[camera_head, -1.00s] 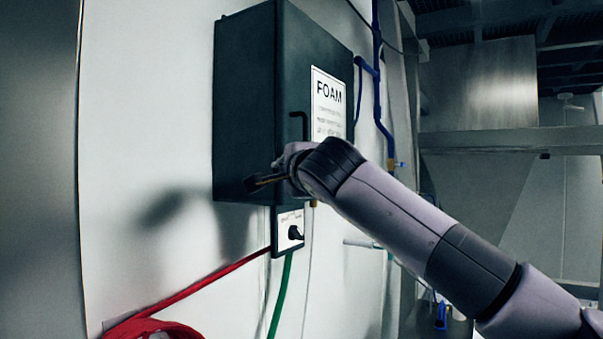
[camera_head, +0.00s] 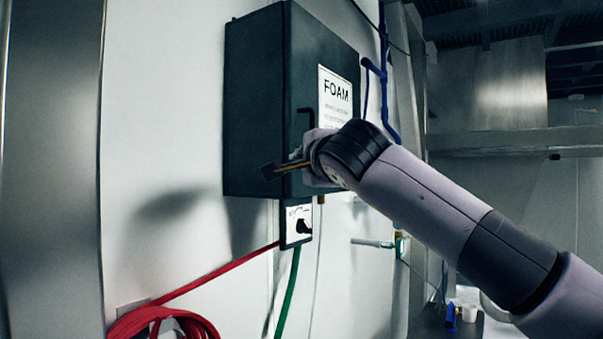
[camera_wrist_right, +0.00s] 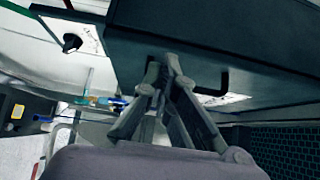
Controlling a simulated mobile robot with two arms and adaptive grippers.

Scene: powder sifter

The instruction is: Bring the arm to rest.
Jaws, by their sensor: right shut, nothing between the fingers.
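My right arm (camera_head: 430,205) reaches in from the right of the head view. Its gripper (camera_head: 274,172) is in front of the dark FOAM box (camera_head: 252,110) on the white wall, near the box's lower front. In the right wrist view the fingertips (camera_wrist_right: 164,62) are together, with nothing visible between them, close to the box's dark face (camera_wrist_right: 220,45). I cannot tell whether they touch it. My left gripper is not in view.
A black handle (camera_head: 304,125) sticks out from the box. A knob panel (camera_head: 298,222) hangs below it, with a red hose (camera_head: 215,274) and a green hose (camera_head: 288,290). Blue pipe (camera_head: 383,70) runs at right. Bare wall (camera_head: 155,120) lies left of the box.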

